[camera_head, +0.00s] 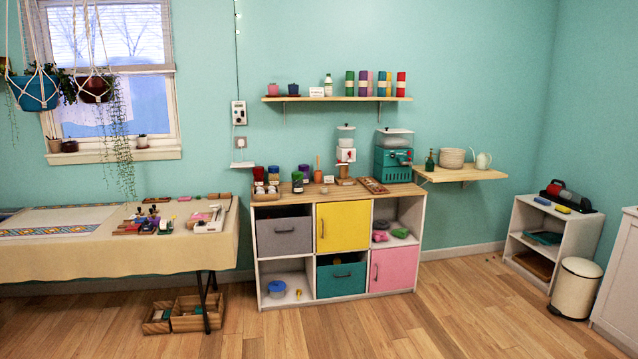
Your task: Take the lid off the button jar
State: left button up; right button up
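I cannot tell for sure which container is the button jar. Several small jars stand on the left of the cabinet top, among them a green-topped jar (297,182) near the front edge and a purple-topped jar (304,172) behind it. A red-topped jar (258,174) stands farther left. Their contents are too small to make out. A round blue container (277,289) with a lighter lid sits in the cabinet's open lower-left compartment. Neither of my grippers is in view.
The cube cabinet (308,256) stands against the wall behind open wooden floor. A cloth-covered table (120,262) with craft tools is at left, wooden crates (188,318) under it. A cream bin (575,288) and low white shelf (530,218) are at right.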

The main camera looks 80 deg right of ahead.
aim_at(297, 185)
jog(key=z, duration=2.65)
jog(key=i+u, duration=0.15)
jog(key=i, duration=2.4)
